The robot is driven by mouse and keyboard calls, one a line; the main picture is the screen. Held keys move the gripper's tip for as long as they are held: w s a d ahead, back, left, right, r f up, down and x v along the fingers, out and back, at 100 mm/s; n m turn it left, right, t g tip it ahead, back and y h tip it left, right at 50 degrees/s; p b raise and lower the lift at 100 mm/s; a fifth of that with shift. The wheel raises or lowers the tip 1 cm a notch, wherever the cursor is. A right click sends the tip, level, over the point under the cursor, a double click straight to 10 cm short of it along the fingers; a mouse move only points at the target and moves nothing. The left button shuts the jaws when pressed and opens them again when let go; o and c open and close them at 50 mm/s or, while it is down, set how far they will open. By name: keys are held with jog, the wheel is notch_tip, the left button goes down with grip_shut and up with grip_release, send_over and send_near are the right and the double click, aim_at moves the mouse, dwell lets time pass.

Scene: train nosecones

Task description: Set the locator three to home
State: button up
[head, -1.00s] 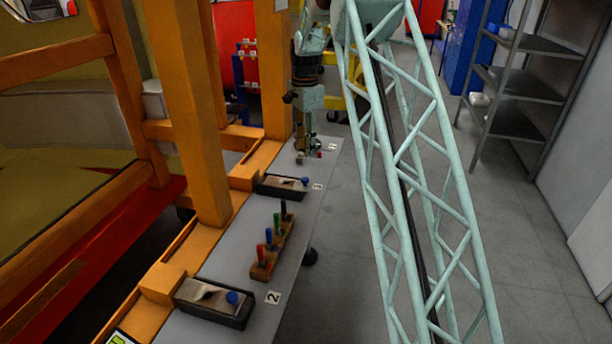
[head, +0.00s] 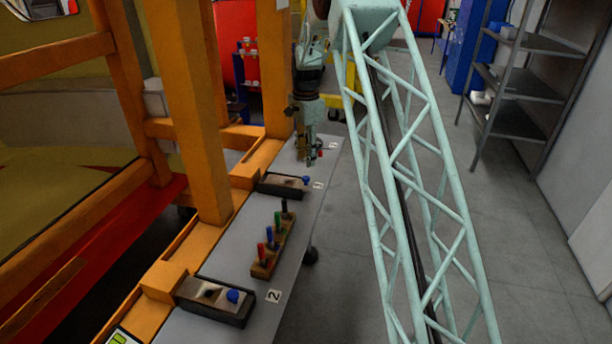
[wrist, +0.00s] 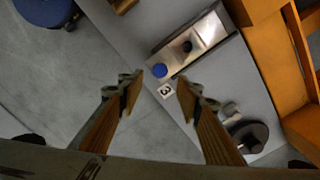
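Locator three is a dark block with a metal top (head: 283,186) on the grey table, with a "3" label (head: 318,185) beside it. Its blue knob (head: 306,181) is at the right end. In the wrist view the locator's metal plate (wrist: 208,32) holds a dark round part near its middle, and the blue knob (wrist: 160,71) is at the end nearest the "3" label (wrist: 165,90). My gripper (head: 311,161) hangs beyond the locator, apart from it. In the wrist view my gripper (wrist: 158,92) is open and empty, its fingers either side of the label.
Locator two (head: 217,299) with a blue knob is at the near end. A wooden block (head: 265,265) with several coloured pegs lies between the locators. Orange posts (head: 190,110) line the table's left side. A dark round object (wrist: 248,136) lies right of my gripper.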

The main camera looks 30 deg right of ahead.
aim_at(306, 177)
jog(key=shift+f, duration=4.35)
